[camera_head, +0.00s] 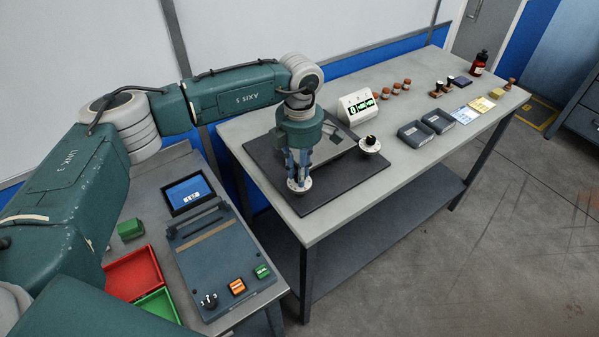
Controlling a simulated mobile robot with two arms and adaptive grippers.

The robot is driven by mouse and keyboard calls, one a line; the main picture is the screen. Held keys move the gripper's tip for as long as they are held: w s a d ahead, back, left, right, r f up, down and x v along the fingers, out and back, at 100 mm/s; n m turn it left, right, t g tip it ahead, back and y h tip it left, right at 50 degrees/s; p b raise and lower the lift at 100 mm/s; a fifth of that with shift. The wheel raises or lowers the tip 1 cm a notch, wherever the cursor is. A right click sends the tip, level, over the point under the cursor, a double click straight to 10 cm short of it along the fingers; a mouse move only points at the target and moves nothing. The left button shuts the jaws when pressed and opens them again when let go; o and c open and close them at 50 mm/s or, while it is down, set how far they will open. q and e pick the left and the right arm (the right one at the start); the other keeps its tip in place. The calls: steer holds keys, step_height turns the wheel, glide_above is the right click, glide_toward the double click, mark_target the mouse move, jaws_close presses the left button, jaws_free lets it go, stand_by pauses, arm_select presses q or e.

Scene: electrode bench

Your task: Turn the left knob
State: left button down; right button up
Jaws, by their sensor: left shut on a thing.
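The left knob (299,189) is at the near left part of the black mat, and its round white dial shows under my left gripper. My left gripper (299,176) points down from above and is shut on this knob. The fingers hide most of the knob's body, so its angle cannot be read. The right knob (370,143), black on a white dial with a yellow mark, stands apart at the mat's right edge. My right gripper is not in view.
A white display box (357,106) with green readouts stands behind the right knob. Dark trays (415,133), brown-capped jars and a dark red bottle (479,62) are farther right. At the lower left are a blue-screened panel (187,193) and a red bin (132,278).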

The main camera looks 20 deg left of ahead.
arm_select(q)
steer(key=shift+w+r, duration=0.1)
steer(key=shift+r, duration=0.05)
steer(key=c, duration=1.5)
jaws_free()
steer(key=shift+c, duration=0.2)
step_height(320, 180, up, 12)
